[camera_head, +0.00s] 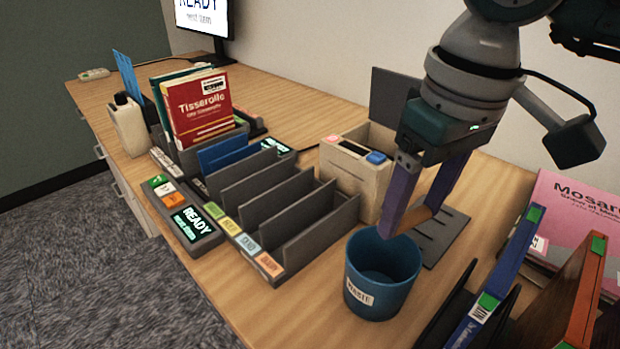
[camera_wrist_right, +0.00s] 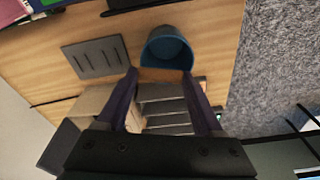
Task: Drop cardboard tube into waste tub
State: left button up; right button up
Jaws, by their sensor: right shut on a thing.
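My right gripper (camera_head: 408,222) is shut on a short brown cardboard tube (camera_head: 415,217), held between its purple fingers. The tube also shows between the fingertips in the right wrist view (camera_wrist_right: 161,75). The blue waste tub (camera_head: 386,300) stands upright on the wooden desk with a white label on its front. In the head view the fingertips and tube appear just above the tub's back rim. In the wrist view the tub (camera_wrist_right: 167,48) lies just beyond the tube, partly covered by it. The tub's visible inside looks empty. My left gripper is not in view.
A beige box (camera_head: 352,177) with coloured buttons and a flat grey slotted plate (camera_head: 440,232) are behind. Upright books (camera_head: 505,270) crowd the right.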

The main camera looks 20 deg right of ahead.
jog(key=o, duration=1.3)
jog(key=r, duration=0.6)
jog(key=s+r, duration=0.1)
jog(key=r, duration=0.3)
jog(key=shift+s+d, duration=0.1)
